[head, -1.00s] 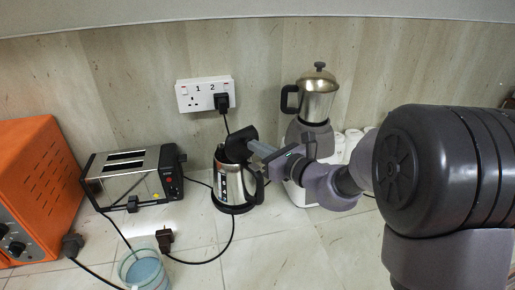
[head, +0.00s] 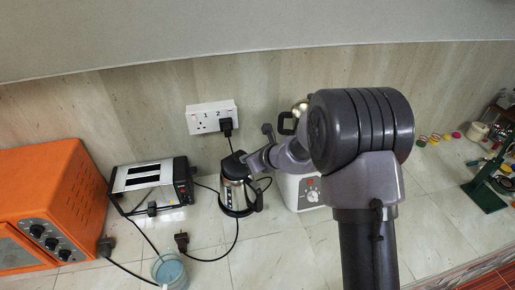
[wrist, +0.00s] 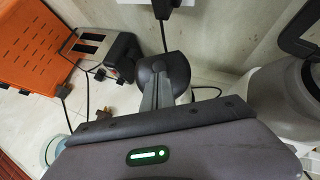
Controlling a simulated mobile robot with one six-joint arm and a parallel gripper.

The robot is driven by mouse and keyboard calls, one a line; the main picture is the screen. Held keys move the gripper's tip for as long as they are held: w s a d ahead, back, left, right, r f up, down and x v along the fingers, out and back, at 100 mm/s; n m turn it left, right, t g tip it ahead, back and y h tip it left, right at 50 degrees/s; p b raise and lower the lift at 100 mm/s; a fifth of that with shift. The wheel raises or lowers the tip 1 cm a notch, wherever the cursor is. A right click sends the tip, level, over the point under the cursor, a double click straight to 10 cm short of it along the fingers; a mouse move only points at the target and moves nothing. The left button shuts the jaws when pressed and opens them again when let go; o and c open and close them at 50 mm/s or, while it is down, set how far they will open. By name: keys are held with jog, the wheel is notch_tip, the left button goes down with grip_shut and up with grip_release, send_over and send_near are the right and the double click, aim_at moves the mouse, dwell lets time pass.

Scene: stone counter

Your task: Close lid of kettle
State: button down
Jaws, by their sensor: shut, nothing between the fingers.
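The kettle (head: 236,196) is silver with a black handle and stands upright on the counter, left of my gripper. Its black lid (head: 232,164) lies low over the kettle's top; I cannot tell whether it is fully down. In the wrist view the round dark lid (wrist: 176,68) is just beyond my fingertips, and most of the kettle's body is hidden. My gripper (head: 246,160) is shut and empty, with its tips at the lid's right side in the head view. It also shows in the wrist view (wrist: 158,76), where the tips overlap the lid; contact is unclear.
A toaster (head: 150,186) and an orange oven (head: 50,205) stand to the left. A blender base (head: 303,190) stands close right of the kettle. A wall socket (head: 211,117) with a plug is behind; cords and a glass of blue liquid (head: 169,271) lie in front.

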aim_at(232, 155)
jog(key=shift+g+h, duration=0.4)
jog(key=shift+g, duration=0.1)
jog(key=w+a+p, duration=0.1)
jog(key=w+p, duration=0.1)
jog(key=w+a+f+p, duration=0.1)
jog(key=a+p, duration=0.1)
jog(key=shift+w, duration=0.35)
jog(key=shift+w+r+b+x, duration=0.1)
jog(key=shift+r+b+x, duration=0.1)
jog(key=shift+x, duration=0.85)
jog(key=shift+w+r+b+x, duration=0.1)
jog(key=shift+b+x, duration=0.1)
jog(key=shift+x, duration=0.9)
jog(key=shift+a, duration=0.2)
